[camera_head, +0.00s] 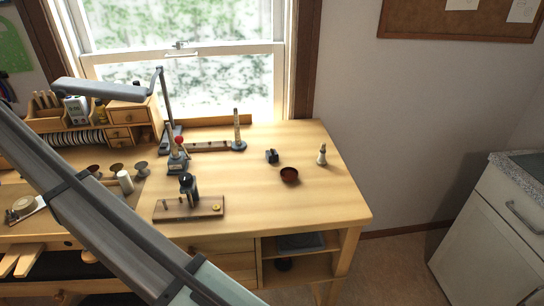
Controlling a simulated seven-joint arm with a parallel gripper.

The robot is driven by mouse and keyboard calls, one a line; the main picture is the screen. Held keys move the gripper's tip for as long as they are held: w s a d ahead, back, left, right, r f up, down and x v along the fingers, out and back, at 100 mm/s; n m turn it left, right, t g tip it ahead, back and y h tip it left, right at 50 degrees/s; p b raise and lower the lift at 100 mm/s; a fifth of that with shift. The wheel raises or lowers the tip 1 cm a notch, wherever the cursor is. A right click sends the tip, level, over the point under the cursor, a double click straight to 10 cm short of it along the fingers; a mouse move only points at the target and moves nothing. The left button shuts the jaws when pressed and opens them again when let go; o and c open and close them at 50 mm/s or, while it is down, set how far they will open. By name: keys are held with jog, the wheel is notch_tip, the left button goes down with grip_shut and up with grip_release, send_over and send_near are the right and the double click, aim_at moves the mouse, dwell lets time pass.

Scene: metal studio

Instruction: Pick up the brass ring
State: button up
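A small brass-coloured round piece (216,207), which may be the brass ring, shows at the right end of a wooden board (205,213) on the workbench. It is too small to tell whether it is an open ring. The board also bears short pegs, and a dark upright piece (188,187) stands at its back edge. My grey arm crosses the lower left of the picture. My gripper is not in view, so whether it is open or holds anything does not show.
On the bench (335,205) stand a reddish-brown bowl (289,175), a dark block (272,156), a small pale cone (321,155), an upright rod on a base (237,130) and a red-topped item (178,155). A lamp (105,89) overhangs the back left. The front right bench top is clear.

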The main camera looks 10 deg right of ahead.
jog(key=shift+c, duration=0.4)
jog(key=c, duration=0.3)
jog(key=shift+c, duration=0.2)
